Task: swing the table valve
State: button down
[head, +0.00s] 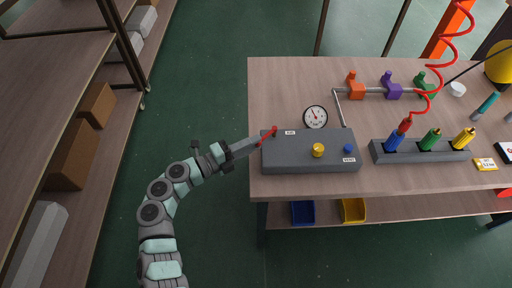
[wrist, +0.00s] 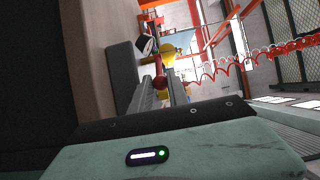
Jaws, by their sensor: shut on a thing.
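The table valve is a grey box (head: 310,160) at the left end of the table, with a red lever (head: 268,135) at its left end, a yellow knob (head: 318,149) and a small blue button (head: 348,148) on top. My gripper (head: 258,141) reaches in from the left and is shut on the red lever. In the wrist view the red lever (wrist: 160,82) shows between the two grey fingers (wrist: 162,92), with the yellow knob (wrist: 168,55) beyond it. The fingers hide part of the lever.
A round gauge (head: 315,117) stands behind the box. A pipe with orange (head: 355,86), purple (head: 391,87) and green valves runs farther back. A grey block (head: 420,149) with blue, green and yellow plugs is to the right. A shelf rack (head: 75,135) stands left, across open floor.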

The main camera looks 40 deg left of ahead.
jog(key=shift+a+f, duration=0.1)
jog(key=shift+a, duration=0.15)
jog(key=shift+w+a+b, duration=0.15)
jog(key=shift+a+b, duration=0.45)
jog(key=shift+a, duration=0.45)
jog(key=shift+w+a+b, duration=0.25)
jog(key=shift+a+b, duration=0.15)
jog(key=shift+a, duration=0.1)
jog(key=shift+w+a+b, duration=0.2)
jog(key=shift+a+b, duration=0.2)
jog(key=shift+a, duration=0.05)
